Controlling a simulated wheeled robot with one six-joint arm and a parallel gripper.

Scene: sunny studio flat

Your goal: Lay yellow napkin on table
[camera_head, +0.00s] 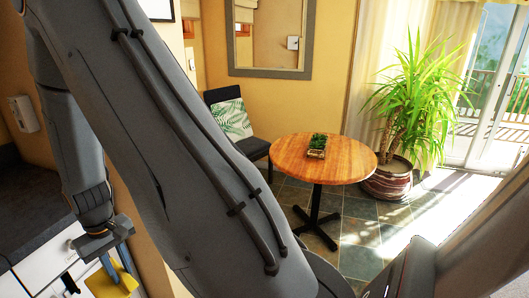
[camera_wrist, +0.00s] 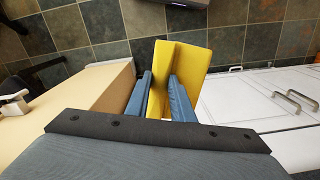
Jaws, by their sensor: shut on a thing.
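The yellow napkin (camera_wrist: 196,58) is gripped between the two blue fingers of my gripper (camera_wrist: 161,98) in the wrist view. It sticks out past the fingertips above a tiled floor and looks bent along its length. In the head view my gripper (camera_head: 112,268) is at the lower left, with the napkin (camera_head: 122,281) in it, in front of white cabinets. The round wooden table (camera_head: 340,165) stands at the centre right of the head view, well away from my gripper. A small planter with green plants (camera_head: 316,147) is on its top.
A black chair (camera_head: 250,146) with a leaf-print cushion (camera_head: 231,119) stands behind the table. A large potted plant (camera_head: 388,180) is to its right, near the glass door. White cabinets (camera_wrist: 235,101) are beside my gripper. Tiled floor around the table is open.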

